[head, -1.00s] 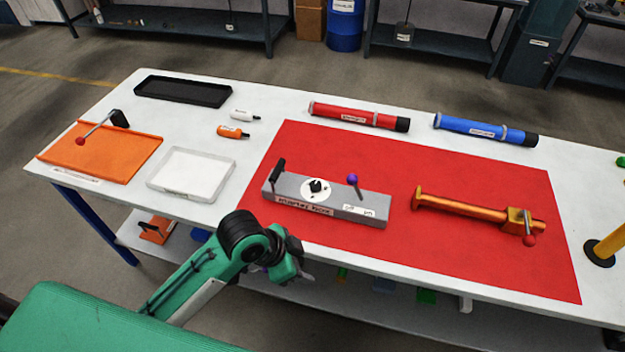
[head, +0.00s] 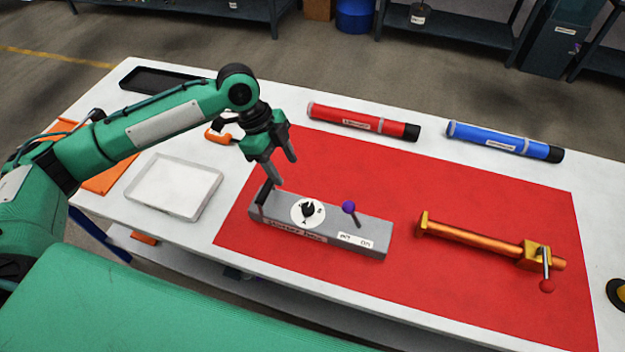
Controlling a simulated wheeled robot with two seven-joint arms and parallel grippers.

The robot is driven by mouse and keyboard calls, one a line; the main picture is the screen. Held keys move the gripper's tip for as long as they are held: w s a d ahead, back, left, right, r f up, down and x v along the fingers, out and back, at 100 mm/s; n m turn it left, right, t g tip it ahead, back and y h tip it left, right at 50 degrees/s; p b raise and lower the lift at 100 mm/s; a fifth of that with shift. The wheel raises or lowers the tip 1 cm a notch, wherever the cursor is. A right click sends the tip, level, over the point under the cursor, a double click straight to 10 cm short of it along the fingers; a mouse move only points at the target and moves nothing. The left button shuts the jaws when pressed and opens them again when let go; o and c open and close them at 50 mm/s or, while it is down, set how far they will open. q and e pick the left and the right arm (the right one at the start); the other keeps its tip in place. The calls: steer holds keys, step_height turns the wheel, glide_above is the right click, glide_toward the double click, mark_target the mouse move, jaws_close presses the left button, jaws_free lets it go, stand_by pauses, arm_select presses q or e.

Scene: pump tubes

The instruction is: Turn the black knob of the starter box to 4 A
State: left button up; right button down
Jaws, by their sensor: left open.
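The grey starter box (head: 335,244) lies on the red mat (head: 400,180) in the head view. Its black knob (head: 308,209) sits on a round white dial on the box's top; the dial marks are too small to read. A purple-tipped lever (head: 349,208) stands right of the dial, and a black upright handle (head: 264,193) stands at the box's left end. My left gripper (head: 284,172) is open and empty, pointing down above the box's left end, up and left of the knob and apart from it. My right gripper does not show.
An orange tube with a red-tipped lever (head: 480,240) lies on the mat at right. A red tube (head: 362,122) and a blue tube (head: 503,141) lie along the back. A white tray (head: 172,187) and a partly hidden black tray (head: 150,79) are at left.

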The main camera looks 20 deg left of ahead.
arm_select(q)
steer(key=p, duration=0.1)
glide_toward(307, 207)
steer(key=p+x, duration=0.1)
steer(key=x, duration=0.6)
steer(key=shift+d+f, duration=0.15)
steer(key=shift+f, duration=0.45)
steer(key=shift+d, duration=0.1)
steer(key=c, duration=1)
steer(key=shift+p, duration=0.3)
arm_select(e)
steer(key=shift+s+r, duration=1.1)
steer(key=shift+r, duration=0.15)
